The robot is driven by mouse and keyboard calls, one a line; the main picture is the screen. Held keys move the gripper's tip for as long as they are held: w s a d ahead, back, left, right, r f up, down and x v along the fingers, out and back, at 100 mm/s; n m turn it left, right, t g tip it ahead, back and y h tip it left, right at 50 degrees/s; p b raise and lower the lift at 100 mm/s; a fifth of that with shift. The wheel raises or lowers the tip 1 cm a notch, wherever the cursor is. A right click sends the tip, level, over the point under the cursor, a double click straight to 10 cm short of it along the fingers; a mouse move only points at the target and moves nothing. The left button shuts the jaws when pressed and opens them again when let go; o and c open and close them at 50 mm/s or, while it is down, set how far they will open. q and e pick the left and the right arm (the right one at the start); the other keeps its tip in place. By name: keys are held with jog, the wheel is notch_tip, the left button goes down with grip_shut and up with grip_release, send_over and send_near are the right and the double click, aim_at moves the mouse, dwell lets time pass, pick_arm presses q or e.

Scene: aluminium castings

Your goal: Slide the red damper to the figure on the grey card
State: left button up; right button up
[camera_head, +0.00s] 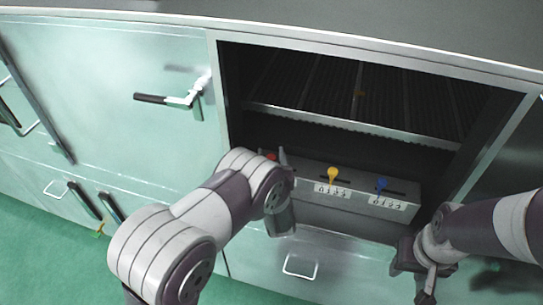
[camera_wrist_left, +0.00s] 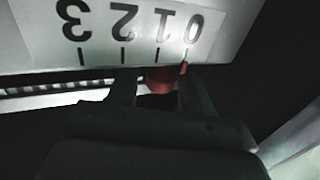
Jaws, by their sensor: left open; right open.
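The red damper (camera_head: 271,156) shows as a small red tip behind my left gripper (camera_head: 281,162). In the left wrist view its red knob (camera_wrist_left: 165,79) sits between my two open fingers, near the 1 and 0 marks of a white scale plate (camera_wrist_left: 120,45). The plate reads 3, 2, 1, 0 from left to right, upside down. I cannot tell whether the fingers touch the knob. I cannot make out a grey card. My right gripper (camera_head: 427,284) is open and empty at the lower right, in front of the cabinet.
A yellow damper (camera_head: 333,173) and a blue damper (camera_head: 381,184) stand in the same grey box (camera_head: 310,192), each with a number plate. A ribbed rack (camera_head: 330,85) lies above, inside the open compartment. A door with a black handle (camera_head: 150,98) is at the left.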

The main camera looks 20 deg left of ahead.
pick_arm(q)
grip_shut()
jog(key=d+b, duration=0.1)
jog(key=d, duration=0.3)
jog(key=shift+s+d, duration=0.1)
jog(key=shift+d, duration=0.05)
grip_release()
jog(key=b+v, duration=0.1)
jog(key=v, duration=1.1)
jog(key=shift+s, duration=0.3)
